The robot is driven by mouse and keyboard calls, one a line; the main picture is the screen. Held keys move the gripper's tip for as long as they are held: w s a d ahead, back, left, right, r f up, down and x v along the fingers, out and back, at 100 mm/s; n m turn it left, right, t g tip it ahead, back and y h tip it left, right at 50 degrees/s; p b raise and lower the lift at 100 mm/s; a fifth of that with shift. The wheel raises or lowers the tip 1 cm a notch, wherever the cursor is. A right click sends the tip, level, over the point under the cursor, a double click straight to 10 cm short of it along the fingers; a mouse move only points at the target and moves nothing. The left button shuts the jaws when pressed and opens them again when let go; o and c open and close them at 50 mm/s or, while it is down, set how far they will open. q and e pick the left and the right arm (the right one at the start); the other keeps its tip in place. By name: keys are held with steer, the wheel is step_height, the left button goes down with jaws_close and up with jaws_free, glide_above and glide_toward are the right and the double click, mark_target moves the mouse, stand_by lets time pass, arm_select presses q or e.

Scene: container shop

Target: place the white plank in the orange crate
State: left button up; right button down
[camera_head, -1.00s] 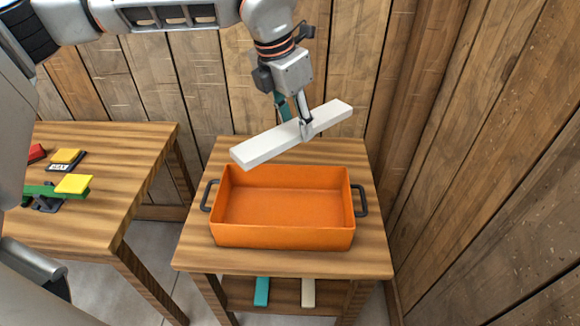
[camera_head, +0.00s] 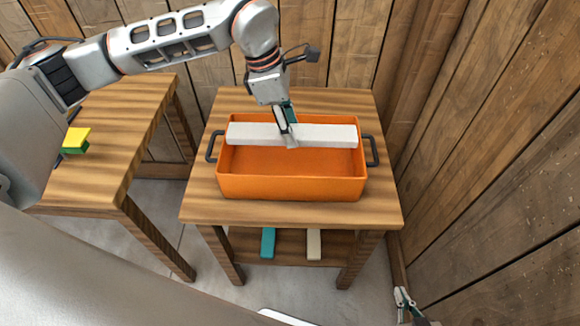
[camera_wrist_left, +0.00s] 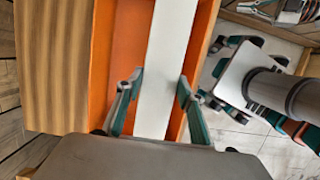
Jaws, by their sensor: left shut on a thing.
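The white plank (camera_head: 328,136) lies level and lengthwise along the back part of the orange crate (camera_head: 290,188) in the head view. Its ends come close to the crate's side walls. I cannot tell whether it touches the floor of the crate. My left gripper (camera_head: 289,139) is shut on the plank near its middle, coming from above. In the left wrist view, the plank (camera_wrist_left: 168,70) runs between the fingers of the left gripper (camera_wrist_left: 160,92), with the orange crate (camera_wrist_left: 126,45) beneath. My right gripper (camera_head: 402,296) shows small at the bottom right, away from the crate.
The crate stands on a small wooden table (camera_head: 290,212), with black handles at its sides. Its front part is empty. A teal plank (camera_head: 268,243) and a cream plank (camera_head: 314,244) lie on the shelf below. A second table (camera_head: 110,175) at left holds a yellow-and-green item (camera_head: 76,140).

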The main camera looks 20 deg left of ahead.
arm_select(q)
step_height(320, 180, down, 10)
steer(key=shift+f, duration=2.4)
steer(key=shift+f+b, duration=0.15)
steer(key=shift+b, duration=0.15)
steer(key=o, duration=1.4)
steer(key=shift+c, duration=0.2)
